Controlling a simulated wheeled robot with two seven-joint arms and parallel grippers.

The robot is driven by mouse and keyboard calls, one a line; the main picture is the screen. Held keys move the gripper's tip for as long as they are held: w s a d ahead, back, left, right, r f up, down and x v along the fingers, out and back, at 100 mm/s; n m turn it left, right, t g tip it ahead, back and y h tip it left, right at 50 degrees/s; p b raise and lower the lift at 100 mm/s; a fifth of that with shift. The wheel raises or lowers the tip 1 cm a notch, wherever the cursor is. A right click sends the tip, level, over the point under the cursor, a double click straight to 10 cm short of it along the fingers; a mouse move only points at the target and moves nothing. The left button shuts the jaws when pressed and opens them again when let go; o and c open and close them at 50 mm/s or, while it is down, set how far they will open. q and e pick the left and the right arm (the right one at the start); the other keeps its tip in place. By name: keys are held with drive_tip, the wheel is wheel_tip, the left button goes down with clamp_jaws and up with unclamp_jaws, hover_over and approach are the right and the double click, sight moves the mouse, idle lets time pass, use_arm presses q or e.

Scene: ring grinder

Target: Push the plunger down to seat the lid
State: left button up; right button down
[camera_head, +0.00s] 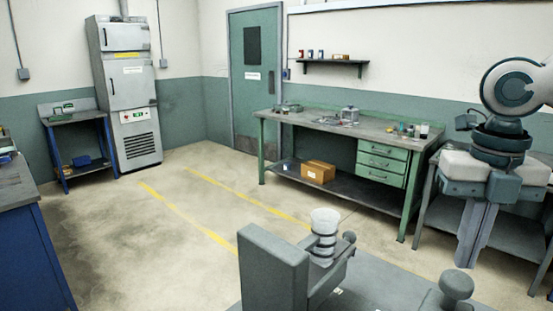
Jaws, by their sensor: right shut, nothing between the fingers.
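A grey machine (272,268) with a tall block stands at the bottom centre of the head view. A small round knob (349,237) sits just right of the stack. A larger mushroom-shaped knob (457,285), possibly the plunger, stands on the grey surface at the lower right. My right gripper (472,262) points down above and behind that knob, fingers shut and empty. My left gripper is out of view.
A green workbench (340,125) with drawers and small items stands at the back, a cardboard box (318,172) on its lower shelf. A grey table (430,205) is behind my right arm. A blue bench (35,240) is at the left. The middle floor is clear.

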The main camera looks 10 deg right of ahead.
drive_tip(key=shift+r+p, duration=0.7)
drive_tip(key=shift+r, duration=1.1)
